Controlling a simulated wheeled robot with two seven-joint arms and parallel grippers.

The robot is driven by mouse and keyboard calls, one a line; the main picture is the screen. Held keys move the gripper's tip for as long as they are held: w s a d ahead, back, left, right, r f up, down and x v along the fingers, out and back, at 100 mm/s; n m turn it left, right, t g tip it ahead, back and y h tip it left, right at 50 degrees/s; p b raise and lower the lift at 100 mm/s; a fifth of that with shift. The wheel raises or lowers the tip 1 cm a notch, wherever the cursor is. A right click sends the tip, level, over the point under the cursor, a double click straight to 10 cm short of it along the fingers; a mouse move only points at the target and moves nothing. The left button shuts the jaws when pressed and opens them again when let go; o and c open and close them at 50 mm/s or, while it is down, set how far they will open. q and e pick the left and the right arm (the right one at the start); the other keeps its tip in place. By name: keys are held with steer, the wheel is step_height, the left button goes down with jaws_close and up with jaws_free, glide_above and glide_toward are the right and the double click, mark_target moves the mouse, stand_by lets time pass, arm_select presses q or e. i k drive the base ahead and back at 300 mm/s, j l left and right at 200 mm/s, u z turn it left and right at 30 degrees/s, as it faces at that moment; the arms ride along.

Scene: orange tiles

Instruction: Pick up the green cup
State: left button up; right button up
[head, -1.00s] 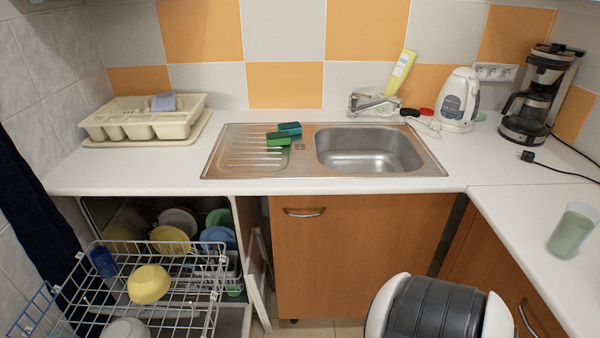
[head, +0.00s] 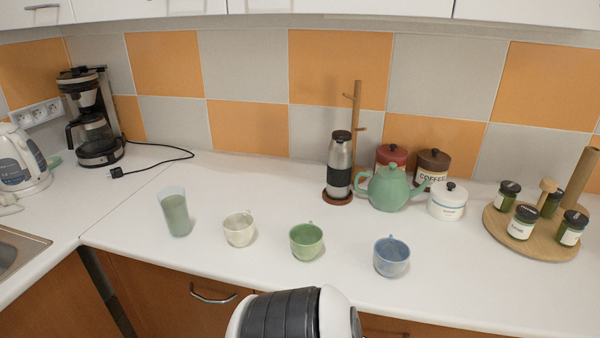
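The green cup (head: 306,241) stands upright on the white counter, between a cream cup (head: 239,229) on its left and a blue cup (head: 391,257) on its right. Its handle points to the back. A dark grey and white part of my own body shows at the bottom centre, in front of the green cup and apart from it. Neither of my grippers is in the head view.
A tall green glass (head: 174,212) stands left of the cups. Behind them are a green teapot (head: 388,187), a steel flask (head: 340,165), canisters and a round wooden tray (head: 497,226) of jars. A coffee maker (head: 91,118) is at the left. The front counter strip is clear.

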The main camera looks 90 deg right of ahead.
mark_target(305, 239)
steer(key=z, duration=2.75)
steer(key=u, duration=4.25)
steer(key=z, duration=4.25)
